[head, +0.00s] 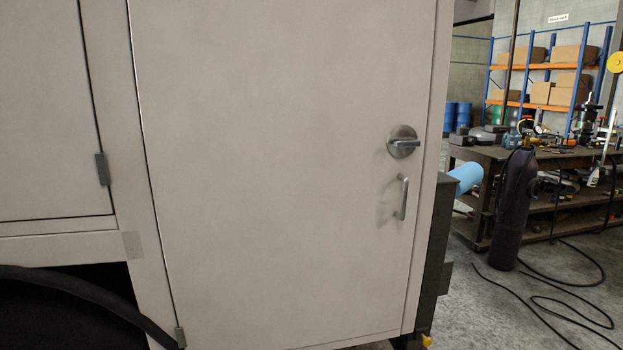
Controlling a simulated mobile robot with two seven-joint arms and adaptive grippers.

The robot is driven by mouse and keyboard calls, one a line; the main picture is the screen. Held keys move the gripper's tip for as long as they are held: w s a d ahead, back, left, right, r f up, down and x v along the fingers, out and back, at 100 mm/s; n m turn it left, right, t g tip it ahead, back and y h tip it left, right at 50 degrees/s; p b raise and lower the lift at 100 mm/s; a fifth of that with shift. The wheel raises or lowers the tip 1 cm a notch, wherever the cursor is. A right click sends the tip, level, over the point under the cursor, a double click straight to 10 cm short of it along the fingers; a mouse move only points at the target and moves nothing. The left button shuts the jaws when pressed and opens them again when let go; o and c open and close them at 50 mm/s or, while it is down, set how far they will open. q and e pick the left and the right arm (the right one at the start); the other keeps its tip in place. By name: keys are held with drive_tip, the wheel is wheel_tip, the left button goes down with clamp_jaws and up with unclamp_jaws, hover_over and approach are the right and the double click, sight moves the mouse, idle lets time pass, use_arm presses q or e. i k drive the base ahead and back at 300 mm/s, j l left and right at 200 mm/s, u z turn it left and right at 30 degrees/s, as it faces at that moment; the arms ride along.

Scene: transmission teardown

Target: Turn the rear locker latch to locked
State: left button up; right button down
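The rear locker door (270,180) is a large pale grey panel filling the middle of the head view, and it looks closed. The latch (403,142) is a round metal disc with a bar handle across it, near the door's right edge. Its bar lies roughly horizontal. A vertical metal pull handle (402,198) sits just below it. Neither of my grippers is in view, and nothing touches the latch.
A dark gas cylinder (515,210) stands on the floor at right, with black hoses (545,300) around it. A cluttered workbench (483,153) and a blue-orange shelf rack (545,68) with boxes are behind. A dark wheel arch (65,310) is at lower left.

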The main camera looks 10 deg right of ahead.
sight(403, 143)
drive_tip(key=i+l, duration=0.1)
drive_tip(key=l, duration=0.5)
drive_tip(key=i+l, duration=0.15)
drive_tip(key=l, duration=0.5)
drive_tip(key=i+l+u, duration=0.1)
drive_tip(key=l, duration=0.5)
drive_tip(key=i+l, duration=0.1)
drive_tip(key=l, duration=0.55)
